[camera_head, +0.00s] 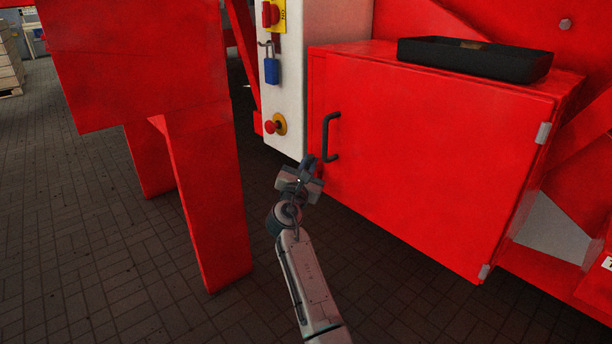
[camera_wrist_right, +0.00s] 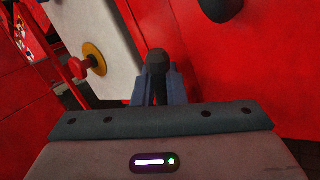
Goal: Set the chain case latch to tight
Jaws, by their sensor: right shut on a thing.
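The chain case is a red box with a door (camera_head: 420,150) and a black bar handle (camera_head: 331,137) near its left edge. My right gripper (camera_head: 308,168) is at the door's left edge, below the handle. In the right wrist view my right gripper (camera_wrist_right: 157,88) is shut on a dark rounded knob, the latch (camera_wrist_right: 158,58), which sticks out between the fingertips. The gripper hides most of the latch, and in the head view I cannot make it out or tell its setting. My left gripper is not in view.
A black tray (camera_head: 473,60) lies on top of the case. A pale control box (camera_head: 290,125) with a blue padlock (camera_head: 271,68) and a red knob (camera_head: 270,127) stands to the left. A red machine leg (camera_head: 208,190) stands further left. The brick floor in front is clear.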

